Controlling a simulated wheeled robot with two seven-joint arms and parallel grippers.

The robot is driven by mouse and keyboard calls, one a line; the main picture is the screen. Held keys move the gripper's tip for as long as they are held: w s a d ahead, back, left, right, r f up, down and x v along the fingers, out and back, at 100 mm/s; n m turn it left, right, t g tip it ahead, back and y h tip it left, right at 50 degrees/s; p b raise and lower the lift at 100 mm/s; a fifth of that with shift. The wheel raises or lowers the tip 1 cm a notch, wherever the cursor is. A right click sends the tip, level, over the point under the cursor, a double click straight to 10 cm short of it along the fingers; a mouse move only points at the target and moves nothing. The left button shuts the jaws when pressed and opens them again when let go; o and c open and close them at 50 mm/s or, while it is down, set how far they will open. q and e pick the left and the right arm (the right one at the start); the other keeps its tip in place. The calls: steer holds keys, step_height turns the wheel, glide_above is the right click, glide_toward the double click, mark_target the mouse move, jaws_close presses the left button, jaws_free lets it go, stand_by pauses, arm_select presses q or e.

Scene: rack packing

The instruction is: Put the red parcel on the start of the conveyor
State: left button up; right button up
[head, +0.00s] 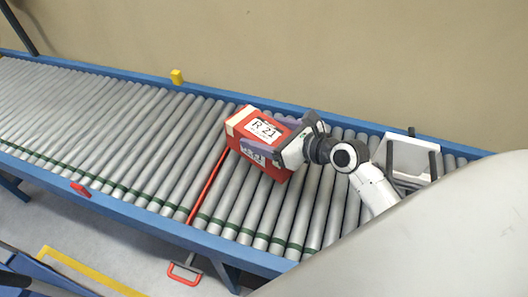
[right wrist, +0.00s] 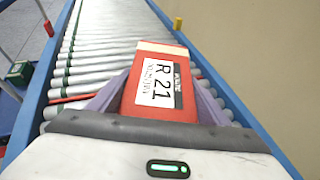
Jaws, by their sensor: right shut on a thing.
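The red parcel (head: 258,136) is a box with cream tape on its far end and a white label reading R 21. It lies along the conveyor's right part, on or just above the rollers; I cannot tell whether it touches. My right gripper (head: 271,132) is shut on it, with a purple finger along each side. The right wrist view also shows the parcel (right wrist: 158,108) between the fingers. The roller conveyor (head: 110,115) runs from the far left to the right, with blue side rails. My left gripper is not in view.
A thin red bar (head: 207,186) crosses the rollers just left of the parcel. A yellow block (head: 177,76) sits on the far rail and a red piece (head: 81,189) on the near rail. A white framed object (head: 411,158) stands at right. Rollers left of the bar are clear.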

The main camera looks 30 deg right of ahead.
step_height(320, 180, down, 6)
steer(key=shift+r+b, duration=0.2)
steer(key=shift+b, duration=0.5)
steer(key=shift+r, duration=0.1)
steer(key=o, duration=1.5)
steer(key=shift+f, duration=0.25)
steer(key=shift+c, duration=0.2)
